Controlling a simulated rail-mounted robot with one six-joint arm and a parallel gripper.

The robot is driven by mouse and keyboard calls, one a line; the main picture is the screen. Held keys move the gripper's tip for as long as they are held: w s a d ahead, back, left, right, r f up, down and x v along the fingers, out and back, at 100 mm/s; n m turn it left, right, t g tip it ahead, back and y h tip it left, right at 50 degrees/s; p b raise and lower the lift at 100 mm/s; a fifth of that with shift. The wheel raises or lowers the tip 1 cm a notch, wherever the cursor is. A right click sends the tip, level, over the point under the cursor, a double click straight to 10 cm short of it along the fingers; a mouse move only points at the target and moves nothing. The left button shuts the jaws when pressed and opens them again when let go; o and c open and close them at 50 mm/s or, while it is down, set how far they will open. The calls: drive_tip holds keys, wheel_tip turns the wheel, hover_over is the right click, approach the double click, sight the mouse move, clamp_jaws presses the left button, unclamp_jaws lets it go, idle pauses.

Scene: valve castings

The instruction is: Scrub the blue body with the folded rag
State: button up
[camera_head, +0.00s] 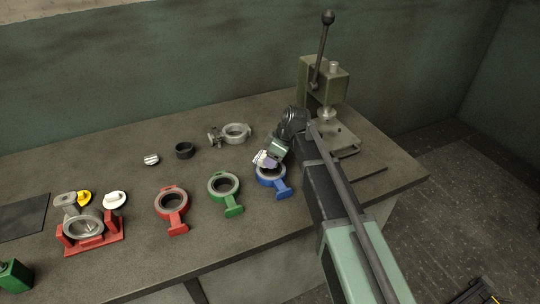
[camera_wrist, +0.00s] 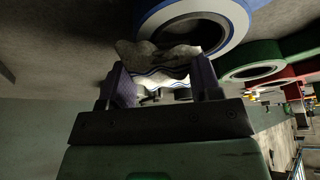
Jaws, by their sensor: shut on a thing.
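The blue body (camera_head: 281,191) lies on the table, a ring with a short foot toward the front edge. It also shows at the top of the wrist view (camera_wrist: 235,12). My gripper (camera_head: 267,160) is at the far rim of the blue body. In the wrist view its two purple fingers (camera_wrist: 163,82) are shut on the folded rag (camera_wrist: 150,57), a pale, wavy-edged cloth. The rag overlaps the blue ring's edge in the wrist view; I cannot tell if they touch. My arm hides part of the table to the right of the blue body.
A green body (camera_head: 232,208) and a red body (camera_head: 176,222) lie to the left. A red fixture (camera_head: 97,245) holds a grey casting further left. A grey casting (camera_head: 235,132) and a black ring (camera_head: 185,150) lie behind. An olive press (camera_head: 323,85) stands behind right.

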drive_tip(key=shift+w+a, duration=0.3)
drive_tip(key=shift+a, duration=0.45)
drive_tip(key=shift+s+d, duration=0.35)
drive_tip(key=shift+d, duration=0.45)
drive_tip(key=shift+w+a, duration=0.35)
drive_tip(key=shift+a, duration=0.45)
drive_tip(key=shift+s+d, duration=0.3)
drive_tip(key=shift+d, duration=0.5)
drive_tip(key=shift+a, duration=0.1)
